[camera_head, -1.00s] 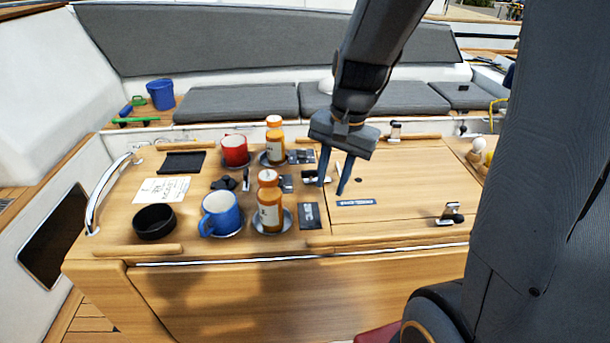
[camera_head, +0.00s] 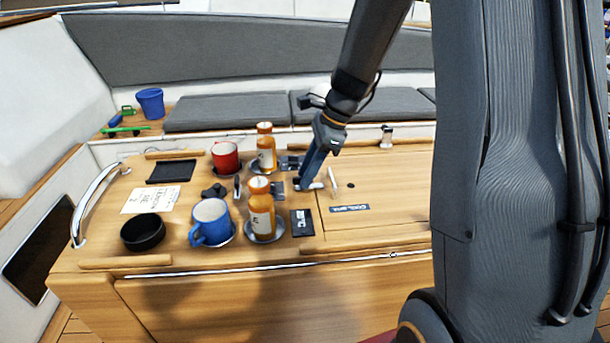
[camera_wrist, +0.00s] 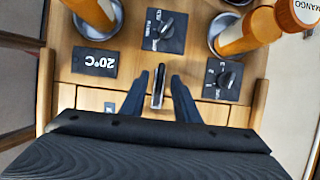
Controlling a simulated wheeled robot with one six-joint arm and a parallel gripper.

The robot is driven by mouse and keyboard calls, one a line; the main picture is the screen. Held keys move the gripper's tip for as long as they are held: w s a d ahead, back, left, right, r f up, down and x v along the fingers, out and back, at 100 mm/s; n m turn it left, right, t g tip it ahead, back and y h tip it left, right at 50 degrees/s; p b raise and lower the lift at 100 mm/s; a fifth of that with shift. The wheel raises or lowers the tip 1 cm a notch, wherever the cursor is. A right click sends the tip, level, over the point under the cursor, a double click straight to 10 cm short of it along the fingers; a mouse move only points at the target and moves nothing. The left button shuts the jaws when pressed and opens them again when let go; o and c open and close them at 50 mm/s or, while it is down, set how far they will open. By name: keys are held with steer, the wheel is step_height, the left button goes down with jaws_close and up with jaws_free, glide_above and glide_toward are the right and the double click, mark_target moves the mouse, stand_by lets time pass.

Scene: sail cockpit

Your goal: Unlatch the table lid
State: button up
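The wooden table lid (camera_head: 395,185) lies flat and closed at the right half of the table. A metal latch lever (camera_wrist: 158,86) lies at the lid's left edge in the wrist view. My gripper (camera_wrist: 159,92) has its two dark fingers apart, one on each side of the lever, with a gap visible on both sides. In the head view my gripper (camera_head: 308,185) is low at the lid's left edge, and its fingers partly hide the latch. A slim pale upright piece (camera_head: 333,181) shows beside the fingers. Another latch (camera_head: 386,137) stands at the lid's back edge.
Left of the gripper stand two orange bottles (camera_head: 261,210) on round holders, a blue mug (camera_head: 211,222) and a red mug (camera_head: 225,157). Knob panels (camera_wrist: 222,78) and a 20°C display (camera_wrist: 95,62) are close by. My own arm column hides the lid's right side.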

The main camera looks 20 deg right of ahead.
steer(key=shift+x, duration=0.85)
jaws_close()
steer(key=n+g, duration=0.1)
steer(key=n, duration=0.1)
steer(key=n+p, duration=0.1)
steer(key=n, duration=0.1)
steer(key=shift+w+n+g, duration=0.1)
steer(key=shift+n+g, duration=0.3)
steer(key=n, duration=0.2)
steer(key=n+g+h+p, duration=0.1)
steer(key=n, duration=0.1)
steer(key=shift+w+g, duration=0.1)
steer(key=shift+g, duration=0.2)
steer(key=n+g+h, duration=0.1)
steer(key=n, duration=0.3)
steer(key=shift+w+a+n, duration=0.1)
steer(key=shift+a+n, duration=0.05)
steer(key=shift+n, duration=0.25)
steer(key=shift+n+g+h, duration=0.3)
steer(key=shift+n+h, duration=0.5)
steer(key=shift+n, duration=1.3)
